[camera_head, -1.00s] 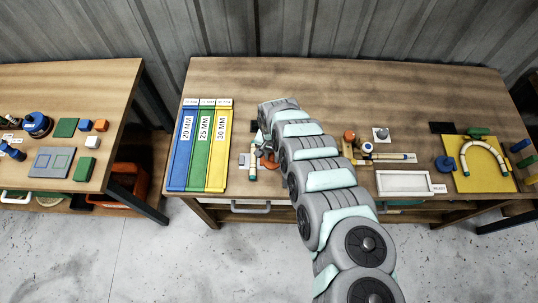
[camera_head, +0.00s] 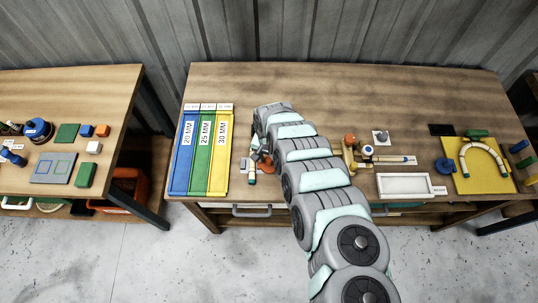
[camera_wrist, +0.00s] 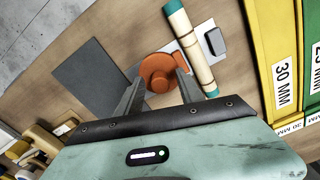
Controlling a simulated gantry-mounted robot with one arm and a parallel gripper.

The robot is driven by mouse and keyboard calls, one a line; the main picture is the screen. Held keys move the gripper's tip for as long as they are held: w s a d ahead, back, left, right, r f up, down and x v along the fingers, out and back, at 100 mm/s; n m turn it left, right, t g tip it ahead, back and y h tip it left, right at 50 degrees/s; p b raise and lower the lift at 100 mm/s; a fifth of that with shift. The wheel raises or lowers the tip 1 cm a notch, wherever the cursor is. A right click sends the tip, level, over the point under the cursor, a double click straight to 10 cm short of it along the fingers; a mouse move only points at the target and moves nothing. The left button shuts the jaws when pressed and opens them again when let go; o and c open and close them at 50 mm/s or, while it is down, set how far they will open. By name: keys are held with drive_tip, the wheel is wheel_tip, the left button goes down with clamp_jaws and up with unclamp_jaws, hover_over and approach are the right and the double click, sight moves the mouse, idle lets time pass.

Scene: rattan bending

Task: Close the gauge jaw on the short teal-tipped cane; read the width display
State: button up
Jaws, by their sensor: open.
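The short teal-tipped cane (camera_wrist: 190,45) is pale with dark bands and lies across the light plate of the gauge (camera_wrist: 208,22). In the head view the cane (camera_head: 252,172) shows just left of my arm. An orange round knob (camera_wrist: 159,72), which looks like part of the gauge jaw, sits beside the cane; a small gap or light contact cannot be told apart. My gripper (camera_wrist: 160,85) is open, its two grey fingers on either side of the knob, the right one close to the cane. A small dark grey block (camera_wrist: 215,41) stands on the plate; no width reading is legible.
Blue, green and yellow width trays (camera_head: 204,150) stand left of the gauge. A grey mat (camera_wrist: 88,75) lies beside it. Right of my arm are a jig with a cane (camera_head: 390,159), a white tray (camera_head: 405,193) and a yellow board (camera_head: 487,182) with a bent cane.

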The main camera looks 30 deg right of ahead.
sight(269, 159)
wheel_tip(269, 159, up, 11)
drive_tip(key=shift+f, duration=0.15)
idle(0.5)
idle(0.5)
